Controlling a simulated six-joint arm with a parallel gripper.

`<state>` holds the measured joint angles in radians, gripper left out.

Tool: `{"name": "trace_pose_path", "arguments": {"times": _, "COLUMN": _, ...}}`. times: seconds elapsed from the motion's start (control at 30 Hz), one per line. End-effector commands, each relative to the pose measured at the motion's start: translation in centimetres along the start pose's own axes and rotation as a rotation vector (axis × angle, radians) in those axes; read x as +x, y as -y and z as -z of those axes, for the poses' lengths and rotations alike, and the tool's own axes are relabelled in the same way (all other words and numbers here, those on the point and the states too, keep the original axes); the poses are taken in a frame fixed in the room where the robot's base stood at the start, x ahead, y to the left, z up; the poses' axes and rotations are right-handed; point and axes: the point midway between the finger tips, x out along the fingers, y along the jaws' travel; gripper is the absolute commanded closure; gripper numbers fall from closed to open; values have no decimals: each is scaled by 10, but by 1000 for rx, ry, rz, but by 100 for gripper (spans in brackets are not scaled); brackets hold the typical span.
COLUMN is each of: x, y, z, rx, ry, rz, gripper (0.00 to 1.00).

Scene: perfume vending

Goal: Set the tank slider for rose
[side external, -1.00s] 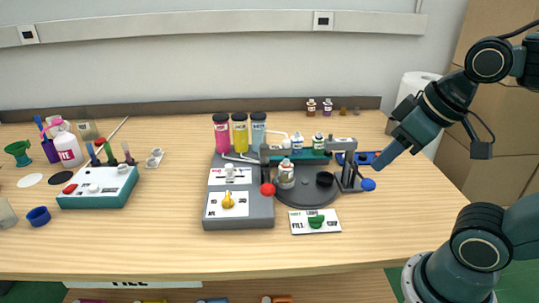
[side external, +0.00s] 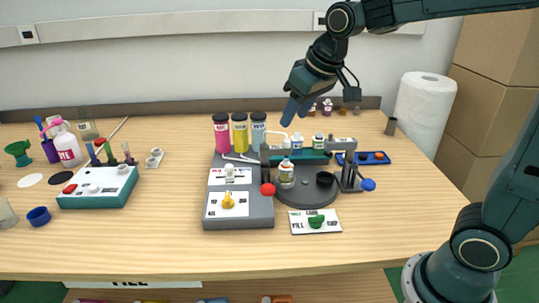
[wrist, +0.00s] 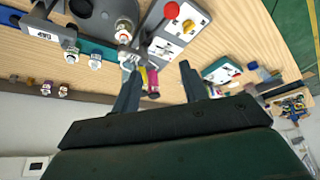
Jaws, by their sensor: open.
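The tank slider is a white knob (side external: 229,171) on a white panel (side external: 215,179) at the upper part of the grey machine base (side external: 240,217). Its label is too small to read. Behind it stand the pink tank (side external: 221,136), the yellow tank (side external: 240,134) and the pale blue tank (side external: 258,131), all with black caps. The pink tank also shows in the wrist view (wrist: 153,83). My gripper (side external: 291,112) is open and empty, in the air above and right of the tanks. Its two fingers (wrist: 157,88) show apart in the wrist view.
A yellow dial (side external: 228,201) sits below the slider. A red ball (side external: 267,189), a bottle (side external: 286,175) on the dark turntable (side external: 307,198) and a green fill/cap knob (side external: 316,221) are to the right. A teal-sided box (side external: 98,188) stands left, with free table between.

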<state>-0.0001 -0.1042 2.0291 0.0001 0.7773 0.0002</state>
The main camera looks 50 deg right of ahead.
Motion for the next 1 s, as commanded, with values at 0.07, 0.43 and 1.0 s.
{"name": "trace_pose_path", "arguments": {"times": 0.07, "x": 16, "y": 0, "z": 16, "rx": 0, "ry": 11, "rz": 0, "gripper": 56}}
{"name": "trace_pose_path", "arguments": {"times": 0.43, "x": 92, "y": 0, "z": 78, "rx": 0, "ry": 32, "rz": 0, "gripper": 56}}
{"name": "trace_pose_path", "arguments": {"times": 1.0, "x": 167, "y": 0, "z": 115, "rx": 0, "ry": 47, "rz": 0, "gripper": 56}}
